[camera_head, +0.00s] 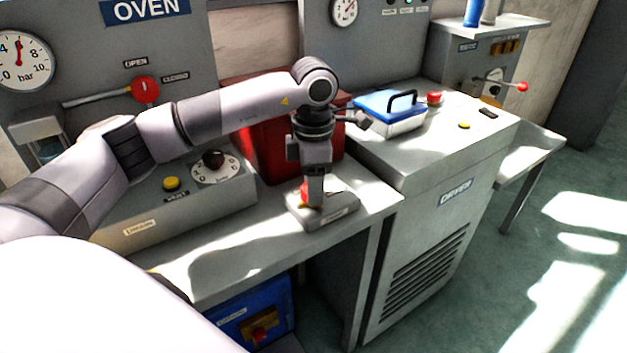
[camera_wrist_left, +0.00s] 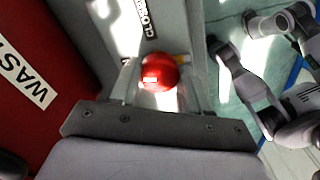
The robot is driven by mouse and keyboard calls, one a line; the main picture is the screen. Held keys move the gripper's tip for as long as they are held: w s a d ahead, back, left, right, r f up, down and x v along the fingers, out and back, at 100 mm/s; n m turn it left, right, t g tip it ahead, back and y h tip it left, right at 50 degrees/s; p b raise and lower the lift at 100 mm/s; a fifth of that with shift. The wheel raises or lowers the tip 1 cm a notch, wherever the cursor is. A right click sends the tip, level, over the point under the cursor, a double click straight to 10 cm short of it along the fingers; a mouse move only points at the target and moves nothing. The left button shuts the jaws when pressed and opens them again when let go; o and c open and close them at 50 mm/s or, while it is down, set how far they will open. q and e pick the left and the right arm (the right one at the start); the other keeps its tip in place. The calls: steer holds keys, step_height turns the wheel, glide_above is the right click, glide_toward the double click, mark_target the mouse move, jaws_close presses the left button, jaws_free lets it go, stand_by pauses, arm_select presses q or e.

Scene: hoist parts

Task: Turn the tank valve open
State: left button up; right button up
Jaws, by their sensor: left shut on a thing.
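A red knob (camera_wrist_left: 159,72) sits on a small grey base (camera_head: 333,212) on the workbench, in front of the red bin. My left gripper (camera_head: 313,200) reaches straight down to it and is shut on the knob, one finger on each side in the left wrist view. A label beginning "CLOS" (camera_wrist_left: 138,18) lies beside the knob in that view. The fingers and wrist hide most of the knob in the head view. White and grey arm links (camera_wrist_left: 240,80) show at the right of the left wrist view; no gripper can be made out clearly on them.
The red bin (camera_head: 262,140), lettered "WAST" in the left wrist view, stands close behind the gripper. A dial box (camera_head: 165,205) is on the left. The dryer cabinet (camera_head: 430,240), with a blue-lidded box (camera_head: 390,112) on top, is on the right. The bench front is clear.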

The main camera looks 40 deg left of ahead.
arm_select(q)
steer(key=shift+r+n, duration=0.1)
steer(key=shift+n, duration=1.3)
steer(key=o, duration=1.1)
steer(key=shift+c, duration=0.2)
steer(key=shift+r, duration=3.6)
steer(key=shift+o, duration=1.3)
